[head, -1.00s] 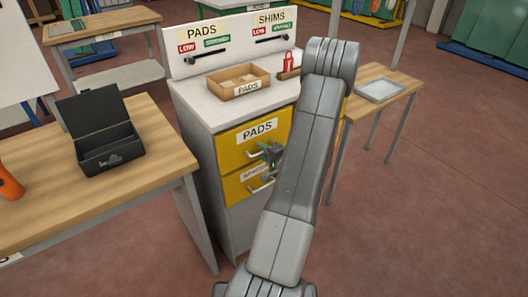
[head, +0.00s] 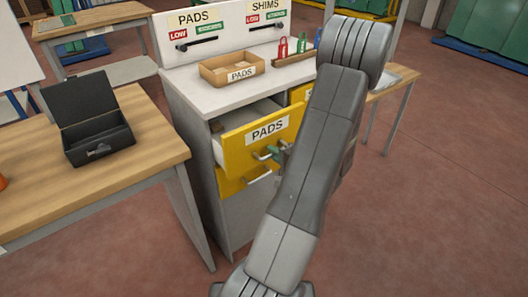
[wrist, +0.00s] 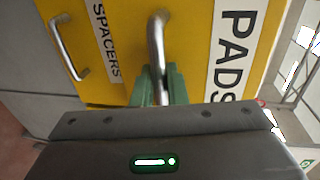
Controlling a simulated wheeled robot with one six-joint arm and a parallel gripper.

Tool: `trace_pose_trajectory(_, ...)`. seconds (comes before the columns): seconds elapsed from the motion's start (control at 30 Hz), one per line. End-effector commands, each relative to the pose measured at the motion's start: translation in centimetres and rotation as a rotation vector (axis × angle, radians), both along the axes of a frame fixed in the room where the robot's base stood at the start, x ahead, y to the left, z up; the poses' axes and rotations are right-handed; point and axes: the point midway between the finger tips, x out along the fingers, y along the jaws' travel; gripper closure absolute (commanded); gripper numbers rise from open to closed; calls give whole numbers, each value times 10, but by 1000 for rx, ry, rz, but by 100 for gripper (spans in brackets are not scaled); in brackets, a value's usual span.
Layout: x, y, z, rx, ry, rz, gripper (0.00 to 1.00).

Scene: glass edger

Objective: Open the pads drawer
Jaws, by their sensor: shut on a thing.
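The pads drawer (head: 240,144) is yellow with a white PADS label and is pulled part way out of the white cabinet (head: 238,218). Its inside shows from above at the left, with a small brownish thing at the back. In the wrist view the drawer front (wrist: 196,60) fills the middle. My gripper (head: 272,153) is at the drawer's metal handle (wrist: 155,40), and its green fingers (wrist: 160,88) are shut on it. My arm hides the right part of the drawer front in the head view.
The yellow spacers drawer (head: 232,184) below is shut; its handle (wrist: 68,50) shows in the wrist view. An open cardboard PADS box (head: 222,80) stands on the cabinet top. A wooden table (head: 150,150) with an open black case (head: 98,152) is at left. Floor at right is clear.

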Motion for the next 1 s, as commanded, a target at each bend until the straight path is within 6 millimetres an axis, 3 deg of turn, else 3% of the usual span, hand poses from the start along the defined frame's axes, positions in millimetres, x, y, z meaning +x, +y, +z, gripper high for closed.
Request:
trace_pose_trajectory(0.03, -12, -11, -7, -3, -2, -6, 100)
trace_pose_trajectory(0.2, -50, -38, -6, -2, -1, -7, 100)
trace_pose_trajectory(0.5, -104, -76, -4, -1, 2, -4, 100)
trace_pose_trajectory(0.7, -125, -91, -2, -1, 2, -1, 100)
trace_pose_trajectory(1.0, -135, -97, -1, 0, 3, 3, 100)
